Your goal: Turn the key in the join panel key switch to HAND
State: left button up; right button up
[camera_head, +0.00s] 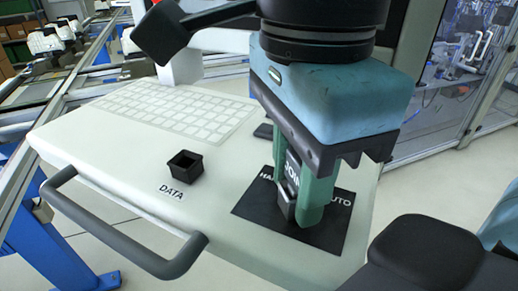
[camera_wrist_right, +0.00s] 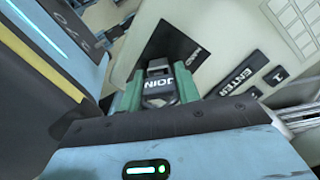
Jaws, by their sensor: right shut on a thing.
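The join panel key switch sits on a black plate (camera_head: 325,236) at the right front of the white console, with HAND on its left and AUTO on its right. My right gripper (camera_head: 298,208) points down over the plate, its green fingers shut on the key (camera_head: 293,170), whose dark tag reads JOIN. In the right wrist view the key (camera_wrist_right: 159,86) stands between the two fingers, and the black plate (camera_wrist_right: 168,46) with partly visible HAND lettering lies beyond. The fingers hide the switch face, so I cannot tell the key's exact turn. My left gripper is not in view.
The white console (camera_head: 110,150) carries a keyboard (camera_head: 165,108) and a small open black holder (camera_head: 186,166) marked DATA. A grey handle (camera_head: 120,232) runs along its front left edge. ENTER lettering (camera_wrist_right: 238,80) shows near the plate in the wrist view.

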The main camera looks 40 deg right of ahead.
jog(key=shift+n, duration=0.9)
jog(key=n+b, duration=0.1)
jog(key=n, duration=0.4)
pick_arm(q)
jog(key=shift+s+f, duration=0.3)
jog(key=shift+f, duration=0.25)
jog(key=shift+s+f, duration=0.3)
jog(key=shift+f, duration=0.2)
pick_arm(e)
jog(key=n, duration=0.3)
pick_arm(q)
jog(key=shift+b, duration=0.3)
pick_arm(e)
jog(key=shift+n, duration=0.4)
